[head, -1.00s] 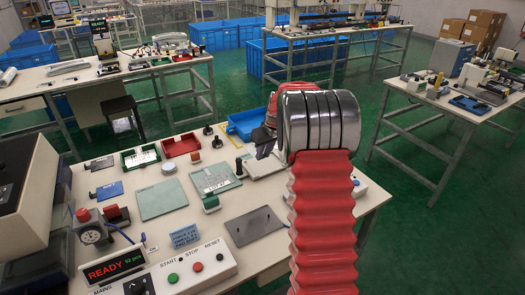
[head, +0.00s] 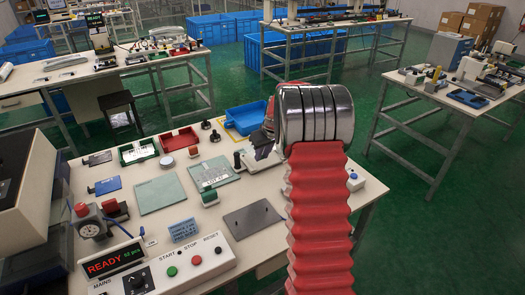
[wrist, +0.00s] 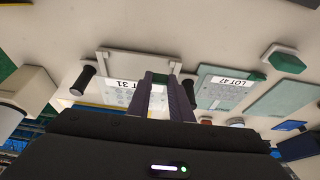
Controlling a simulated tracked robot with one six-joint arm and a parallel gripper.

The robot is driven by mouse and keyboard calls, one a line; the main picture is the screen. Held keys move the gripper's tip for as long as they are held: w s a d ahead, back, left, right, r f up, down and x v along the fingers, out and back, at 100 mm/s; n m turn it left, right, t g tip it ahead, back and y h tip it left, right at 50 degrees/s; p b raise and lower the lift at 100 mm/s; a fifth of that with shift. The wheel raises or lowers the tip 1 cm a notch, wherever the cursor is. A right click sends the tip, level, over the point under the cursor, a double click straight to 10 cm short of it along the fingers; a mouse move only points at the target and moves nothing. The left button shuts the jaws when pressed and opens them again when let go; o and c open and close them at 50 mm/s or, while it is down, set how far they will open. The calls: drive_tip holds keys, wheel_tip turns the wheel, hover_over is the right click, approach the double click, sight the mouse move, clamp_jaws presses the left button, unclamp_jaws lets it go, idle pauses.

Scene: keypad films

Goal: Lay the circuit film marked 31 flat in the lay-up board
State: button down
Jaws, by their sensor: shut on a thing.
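The circuit film marked 31 (wrist: 125,92) is a pale translucent sheet with printed dots; its label reads upside down in the wrist view. My gripper (wrist: 166,82) has dark purple jaws shut on the film, overlapping part of it and its label. A pale grey plate (wrist: 140,58), apparently the lay-up board, lies just beyond the film, with a black post on either side. I cannot tell whether the film touches it.
A green sheet marked LOT 47 (wrist: 222,92) lies beside the board. In the head view, a green plate (head: 160,194), a dark grey plate (head: 251,218), a red tray (head: 179,140) and a blue bin (head: 246,119) stand around. The START/STOP control box (head: 190,262) is at the front.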

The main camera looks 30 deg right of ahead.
drive_tip(key=shift+f, duration=2.3)
drive_tip(key=shift+s+f, duration=0.1)
drive_tip(key=shift+f, duration=0.4)
drive_tip(key=c, duration=1.5)
unclamp_jaws()
drive_tip(key=shift+a+f, duration=0.1)
drive_tip(key=v, duration=1.4)
